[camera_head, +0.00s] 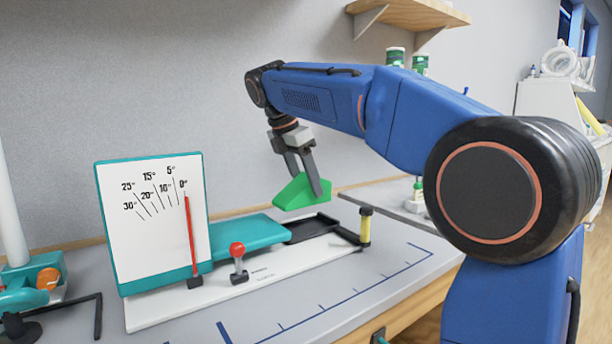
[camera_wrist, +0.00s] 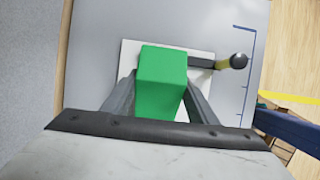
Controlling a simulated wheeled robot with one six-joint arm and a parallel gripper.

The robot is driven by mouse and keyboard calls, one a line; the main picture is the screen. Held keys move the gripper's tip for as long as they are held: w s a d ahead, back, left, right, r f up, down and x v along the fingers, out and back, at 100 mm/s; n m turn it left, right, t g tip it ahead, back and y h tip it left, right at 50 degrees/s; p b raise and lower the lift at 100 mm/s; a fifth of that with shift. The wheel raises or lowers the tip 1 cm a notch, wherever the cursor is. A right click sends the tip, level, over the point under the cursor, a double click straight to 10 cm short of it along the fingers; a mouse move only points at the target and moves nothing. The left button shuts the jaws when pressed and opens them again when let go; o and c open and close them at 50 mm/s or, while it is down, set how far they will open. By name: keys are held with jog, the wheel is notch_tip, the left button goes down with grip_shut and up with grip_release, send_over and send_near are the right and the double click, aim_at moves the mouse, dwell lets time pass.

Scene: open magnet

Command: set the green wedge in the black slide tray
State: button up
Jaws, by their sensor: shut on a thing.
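The green wedge (camera_head: 297,192) is held between the fingers of my gripper (camera_head: 308,178), in the air above the far end of the device in the head view. In the wrist view the wedge (camera_wrist: 163,72) fills the space between both fingers of my gripper (camera_wrist: 160,92) and hides much of what lies below. The black slide tray (camera_head: 318,225) lies at the right end of the white base, below the wedge and apart from it. In the wrist view I cannot make out the tray behind the wedge.
A teal platform (camera_head: 245,236), a red-knobbed lever (camera_head: 238,262) and an upright angle dial (camera_head: 150,215) stand left of the tray. A yellow-and-black post (camera_head: 365,226) stands just right of it. The table (camera_head: 330,300) in front is clear, with blue scale marks.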

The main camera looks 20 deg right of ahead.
jog(key=shift+f, duration=3.45)
jog(key=shift+d+f, duration=0.1)
jog(key=shift+f, duration=0.05)
jog(key=o, duration=1.2)
jog(key=v, duration=1.7)
jog(key=shift+r, duration=0.25)
